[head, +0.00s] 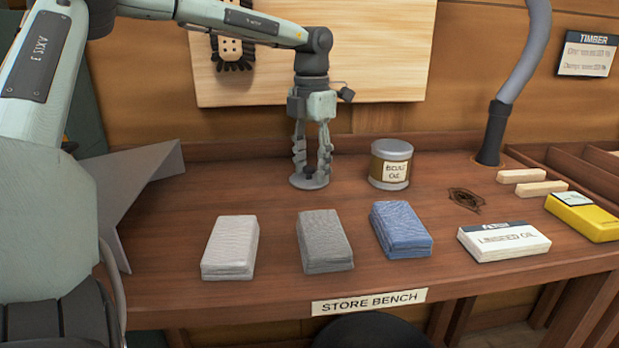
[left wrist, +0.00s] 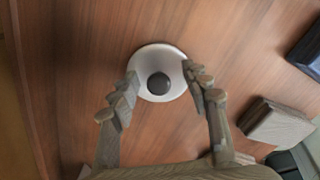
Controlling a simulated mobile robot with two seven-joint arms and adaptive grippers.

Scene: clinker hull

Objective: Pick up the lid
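The lid is a round grey disc (head: 309,182) lying flat on the bench left of a labelled tin. In the left wrist view the lid (left wrist: 148,62) looks pale, with a dark round knob at its centre. My left gripper (head: 312,170) points straight down over the lid. In the left wrist view its fingers (left wrist: 160,78) are spread, one on each side of the knob, with visible gaps to it. Whether the fingertips touch the disc cannot be told. In the head view the fingers partly hide the knob. My right gripper is in neither view.
The tin (head: 390,164) stands close on the right. A grey hose (head: 515,75) rises at the right. A board (head: 375,50) is behind.

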